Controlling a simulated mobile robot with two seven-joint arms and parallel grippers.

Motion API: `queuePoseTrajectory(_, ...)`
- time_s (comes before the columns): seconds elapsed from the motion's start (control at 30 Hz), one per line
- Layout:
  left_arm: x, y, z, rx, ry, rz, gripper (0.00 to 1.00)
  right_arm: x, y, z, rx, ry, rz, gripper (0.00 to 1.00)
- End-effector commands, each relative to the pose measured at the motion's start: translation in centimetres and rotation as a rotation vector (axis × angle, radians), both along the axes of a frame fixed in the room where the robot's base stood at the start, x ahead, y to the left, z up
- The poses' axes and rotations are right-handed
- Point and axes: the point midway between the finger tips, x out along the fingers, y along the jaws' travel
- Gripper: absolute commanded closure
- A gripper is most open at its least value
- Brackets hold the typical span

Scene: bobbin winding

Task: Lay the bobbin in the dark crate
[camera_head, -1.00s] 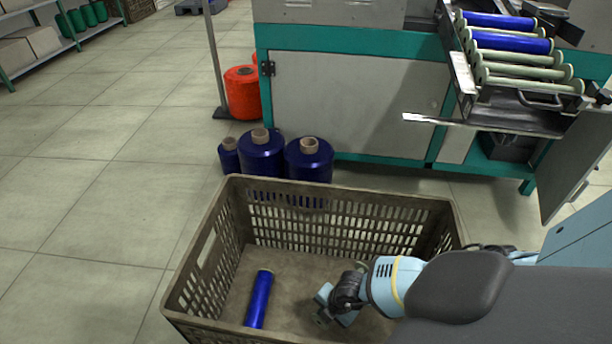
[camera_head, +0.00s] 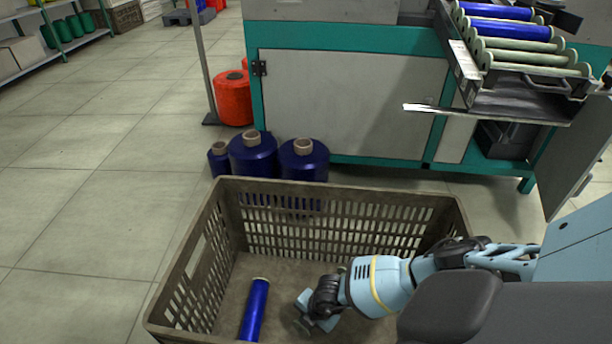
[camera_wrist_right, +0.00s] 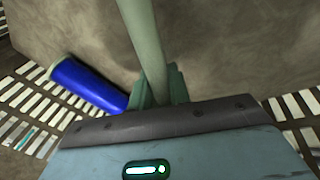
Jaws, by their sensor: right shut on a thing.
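My right gripper (camera_head: 308,314) is low inside the dark crate (camera_head: 335,190), right of a blue bobbin (camera_head: 256,310) that lies on the crate floor. In the right wrist view the gripper (camera_wrist_right: 157,92) is shut on a pale green, bare bobbin (camera_wrist_right: 142,38). The held bobbin's far end runs out of the picture top, and my gripper mostly hides it in the head view. I cannot tell whether it touches the crate floor. The blue bobbin (camera_wrist_right: 88,84) also shows left of the jaws in the wrist view. My left gripper is not in view.
Large blue yarn cones (camera_head: 253,155) stand just behind the crate. The teal and grey machine (camera_head: 350,105) stands behind them, with a rack of blue and pale bobbins (camera_head: 525,50) at upper right. The crate's walls surround my gripper. Floor left of the crate is clear.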

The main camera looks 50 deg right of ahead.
Motion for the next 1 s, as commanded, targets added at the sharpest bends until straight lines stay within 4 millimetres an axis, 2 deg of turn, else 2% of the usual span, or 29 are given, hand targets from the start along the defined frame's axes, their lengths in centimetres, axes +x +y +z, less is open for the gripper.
queuePoseTrajectory(0.8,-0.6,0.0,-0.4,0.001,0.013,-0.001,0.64,0.0,0.0,-1.2,0.000,0.000,0.000,1.00)
queuePoseTrajectory(0.83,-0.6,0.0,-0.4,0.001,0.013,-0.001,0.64,0.0,0.0,-1.2,0.000,0.000,0.000,0.80)
queuePoseTrajectory(1.0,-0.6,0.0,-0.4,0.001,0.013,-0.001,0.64,0.0,0.0,-1.2,0.000,0.000,0.000,0.59)
